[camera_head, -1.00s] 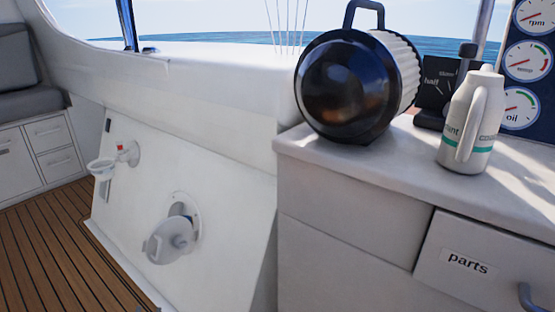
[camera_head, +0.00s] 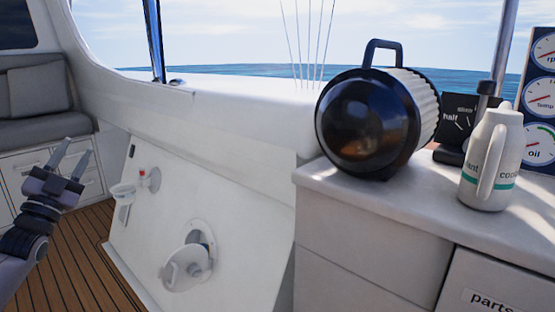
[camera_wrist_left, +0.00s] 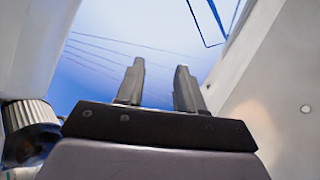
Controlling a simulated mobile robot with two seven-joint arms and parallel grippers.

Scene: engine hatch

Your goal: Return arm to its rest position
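My left gripper (camera_head: 71,161) is at the left edge of the head view, raised in front of the grey seat and drawers. Its two fingers are apart with nothing between them. In the left wrist view the gripper (camera_wrist_left: 159,84) points up toward blue sky and thin lines, its fingers spread and empty. My right gripper is in neither view.
A white counter (camera_head: 350,195) bears a black-fronted lantern-like object (camera_head: 365,122) and a white coolant jug (camera_head: 490,160). An open round cap (camera_head: 186,268) and a small fitting with a cup (camera_head: 124,193) are on the slanted white panel. Wooden floor (camera_head: 85,260) is clear.

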